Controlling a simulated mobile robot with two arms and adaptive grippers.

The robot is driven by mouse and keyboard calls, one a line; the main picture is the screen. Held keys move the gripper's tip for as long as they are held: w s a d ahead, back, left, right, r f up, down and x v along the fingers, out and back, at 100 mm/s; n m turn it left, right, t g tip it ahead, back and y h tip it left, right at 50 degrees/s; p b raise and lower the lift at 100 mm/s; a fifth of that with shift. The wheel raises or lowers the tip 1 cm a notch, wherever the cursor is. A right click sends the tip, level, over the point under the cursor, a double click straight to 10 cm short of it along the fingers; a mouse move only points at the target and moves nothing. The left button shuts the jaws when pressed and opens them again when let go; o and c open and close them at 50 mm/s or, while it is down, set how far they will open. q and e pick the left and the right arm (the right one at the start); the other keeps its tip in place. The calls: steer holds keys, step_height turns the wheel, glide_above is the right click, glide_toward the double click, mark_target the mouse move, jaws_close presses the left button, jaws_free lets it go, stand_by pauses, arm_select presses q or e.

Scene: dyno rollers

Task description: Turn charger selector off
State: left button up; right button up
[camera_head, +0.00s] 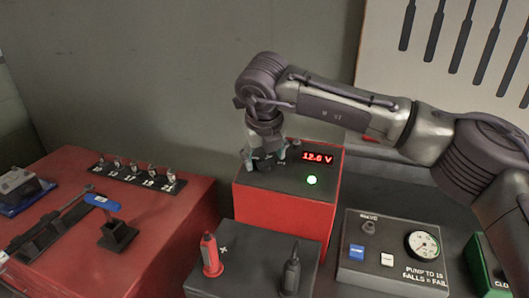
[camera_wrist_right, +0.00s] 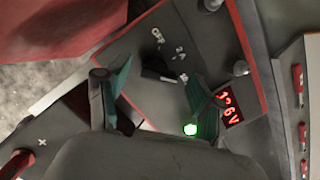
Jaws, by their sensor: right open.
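The charger is a red box (camera_head: 275,215) with a dark top panel, a red "12.6 V" display (camera_head: 318,157) and a lit green lamp (camera_head: 311,180). My right gripper (camera_head: 263,162) points down over the left part of this panel. In the right wrist view, the black selector knob (camera_wrist_right: 157,70) sits beside printed labels, with "OFF" (camera_wrist_right: 157,35) at the upper end. Its pointer seems to lie toward the label at the far end from "OFF". The right gripper's two fingers (camera_wrist_right: 150,88) are open, apart around the knob's near side; contact cannot be told. My left gripper is out of view.
A dark-topped box with red (camera_head: 211,256) and black (camera_head: 291,270) terminals stands in front of the charger. A gauge panel (camera_head: 392,262) is to the right. A red cabinet (camera_head: 150,235) with a blue-handled lever and numbered sockets is at left.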

steer(key=shift+f, duration=0.2)
steer(key=shift+c, duration=0.2)
steer(key=c, duration=1.1)
